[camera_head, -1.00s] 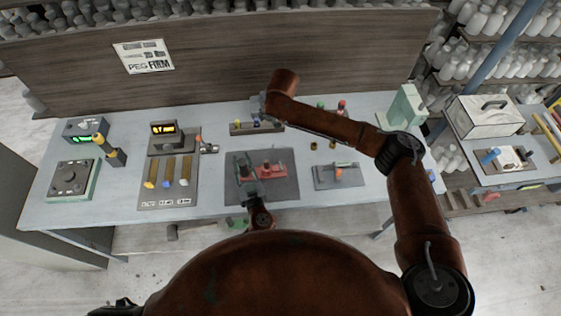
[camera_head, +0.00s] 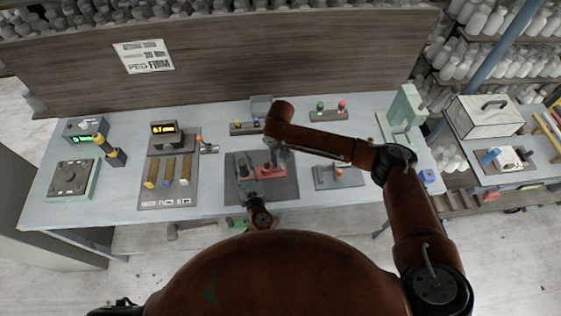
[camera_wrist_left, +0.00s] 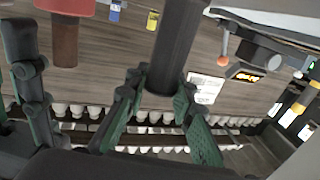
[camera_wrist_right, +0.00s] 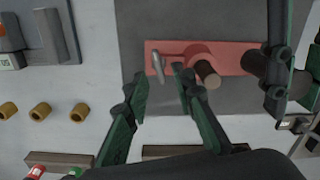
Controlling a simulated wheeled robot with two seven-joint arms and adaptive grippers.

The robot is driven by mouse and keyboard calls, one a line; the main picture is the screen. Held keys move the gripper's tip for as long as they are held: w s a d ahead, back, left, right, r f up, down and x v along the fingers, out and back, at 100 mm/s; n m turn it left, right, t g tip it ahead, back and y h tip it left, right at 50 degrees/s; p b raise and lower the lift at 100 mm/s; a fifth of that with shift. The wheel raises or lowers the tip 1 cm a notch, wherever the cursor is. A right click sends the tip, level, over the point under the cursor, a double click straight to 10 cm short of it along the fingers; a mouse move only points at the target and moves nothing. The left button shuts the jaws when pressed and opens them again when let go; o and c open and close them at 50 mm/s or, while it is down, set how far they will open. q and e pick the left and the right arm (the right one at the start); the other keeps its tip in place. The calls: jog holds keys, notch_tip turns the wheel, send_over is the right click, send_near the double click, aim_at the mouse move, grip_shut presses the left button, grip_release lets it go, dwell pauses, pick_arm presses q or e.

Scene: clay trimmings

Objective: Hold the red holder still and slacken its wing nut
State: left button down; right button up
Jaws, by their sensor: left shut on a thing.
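The red holder (camera_head: 271,171) lies on a dark mat (camera_head: 289,188) at the middle of the table. In the right wrist view the holder (camera_wrist_right: 232,52) carries a pale metal wing nut (camera_wrist_right: 158,64), a short brown peg (camera_wrist_right: 207,74) and a thicker dark post. My left gripper (camera_head: 243,172) is shut on the dark post (camera_wrist_left: 178,42) at the holder's left end in the head view. My right gripper (camera_wrist_right: 159,77) is open above the holder, its fingertips pointing at the wing nut. I cannot tell whether they touch it.
A grey fixture (camera_head: 338,177) stands right of the mat. A block with green and red knobs (camera_head: 329,114) stands behind. Bare table surrounds the mat.

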jog(key=shift+f, duration=1.1)
jog(key=shift+c, duration=0.5)
grip_shut()
